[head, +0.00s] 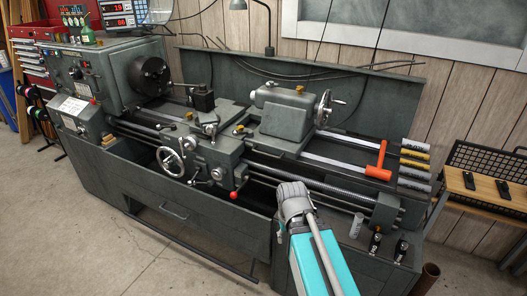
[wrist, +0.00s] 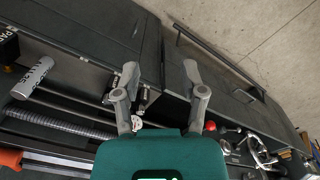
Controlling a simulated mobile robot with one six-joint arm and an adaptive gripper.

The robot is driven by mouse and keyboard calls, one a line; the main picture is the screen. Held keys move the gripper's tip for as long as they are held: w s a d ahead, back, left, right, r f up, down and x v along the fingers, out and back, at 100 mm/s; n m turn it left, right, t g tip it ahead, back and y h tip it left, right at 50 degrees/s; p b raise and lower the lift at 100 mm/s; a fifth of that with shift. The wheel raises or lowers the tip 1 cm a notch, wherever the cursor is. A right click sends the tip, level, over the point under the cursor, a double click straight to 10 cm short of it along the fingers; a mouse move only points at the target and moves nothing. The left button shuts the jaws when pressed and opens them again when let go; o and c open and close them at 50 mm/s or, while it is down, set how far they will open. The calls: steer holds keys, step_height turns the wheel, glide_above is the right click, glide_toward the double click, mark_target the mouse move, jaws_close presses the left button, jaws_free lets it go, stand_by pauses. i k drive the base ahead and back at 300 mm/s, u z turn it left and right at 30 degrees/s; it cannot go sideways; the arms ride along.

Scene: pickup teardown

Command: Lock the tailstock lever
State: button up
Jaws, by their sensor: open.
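The grey tailstock (head: 287,112) sits on the lathe bed right of centre, with a handwheel (head: 323,108) on its right end. Small orange-yellow knobs show on its top (head: 299,89) and by its left base (head: 239,129); I cannot tell which belongs to the lock lever. My gripper (wrist: 160,75) is open and empty in the wrist view, its two grey fingers spread above the lathe's front side. In the head view, my arm's end is in front of the bed, below the tailstock and apart from it; its fingers cannot be made out.
An orange T-shaped tool (head: 380,168) lies on the bed's right end, near several labelled cylinders (head: 414,154). The carriage handwheel (head: 170,161) and a red-knobbed lever (head: 233,194) project at the front. A wooden shelf (head: 480,194) stands at right. Floor at front left is clear.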

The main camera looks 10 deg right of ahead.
mark_target(249, 133)
steer(key=z, duration=0.05)
steer(key=k, duration=0.65)
steer(key=u, duration=0.6)
steer(key=i, duration=1.65)
steer(key=z, duration=0.55)
